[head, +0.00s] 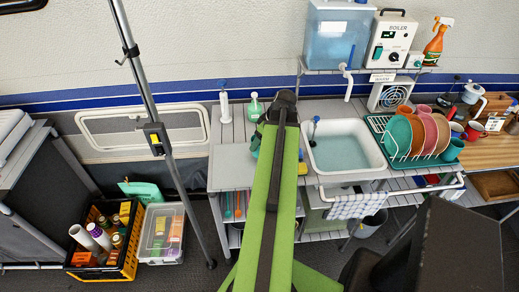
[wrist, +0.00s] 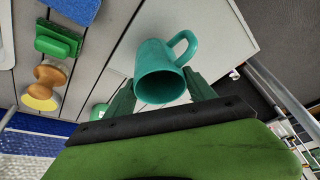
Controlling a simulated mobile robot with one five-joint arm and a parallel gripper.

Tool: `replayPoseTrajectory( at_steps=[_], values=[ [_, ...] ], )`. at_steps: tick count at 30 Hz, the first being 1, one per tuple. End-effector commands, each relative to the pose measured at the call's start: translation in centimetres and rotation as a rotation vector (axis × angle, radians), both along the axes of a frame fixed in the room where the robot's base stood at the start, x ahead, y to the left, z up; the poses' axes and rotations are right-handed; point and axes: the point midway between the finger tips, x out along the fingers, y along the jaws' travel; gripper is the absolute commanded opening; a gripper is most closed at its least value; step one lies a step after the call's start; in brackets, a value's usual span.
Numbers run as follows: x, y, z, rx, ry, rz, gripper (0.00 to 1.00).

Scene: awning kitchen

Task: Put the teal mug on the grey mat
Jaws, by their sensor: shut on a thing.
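The teal mug (wrist: 160,75) is between the two fingers of my gripper (wrist: 160,98) in the wrist view, its open mouth facing the camera and its handle to the upper right. My gripper is shut on it. In the head view my green arm hides most of the gripper and mug; a bit of teal (head: 255,144) shows at the arm's left side. A smooth light-grey panel, seemingly the grey mat (head: 230,168), lies at the left of the slatted counter. It shows behind the mug in the wrist view (wrist: 218,32). I cannot tell whether the mug touches it.
The sink (head: 342,146) is right of my arm, with a dish rack (head: 378,125) of plates beyond. The wrist view shows a green scrubber (wrist: 58,40), a wooden brush (wrist: 47,83) and a blue cloth (wrist: 75,8).

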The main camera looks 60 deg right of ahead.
Motion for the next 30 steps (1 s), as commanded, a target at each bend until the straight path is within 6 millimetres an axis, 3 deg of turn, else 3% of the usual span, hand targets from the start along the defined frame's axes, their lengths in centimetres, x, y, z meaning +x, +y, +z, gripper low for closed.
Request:
replayPoseTrajectory(
  at_steps=[1, 4, 16, 17, 18, 21, 30],
  values=[
    [0.0, 0.0, -1.8, 0.0, 0.0, 0.0, 0.19],
    [0.0, 0.0, -3.1, 0.0, 0.0, 0.0, 0.19],
    [-0.1, 0.0, -3.2, 0.0, 0.0, -0.001, 0.19],
    [-0.1, 0.0, -3.0, 0.0, 0.0, -0.001, 0.67],
    [-0.1, 0.0, -3.0, 0.0, 0.0, -0.001, 0.73],
    [-0.1, 0.0, -3.0, 0.0, 0.0, -0.001, 0.85],
    [-0.1, 0.0, -2.9, 0.0, 0.0, -0.001, 0.85]
  ],
)
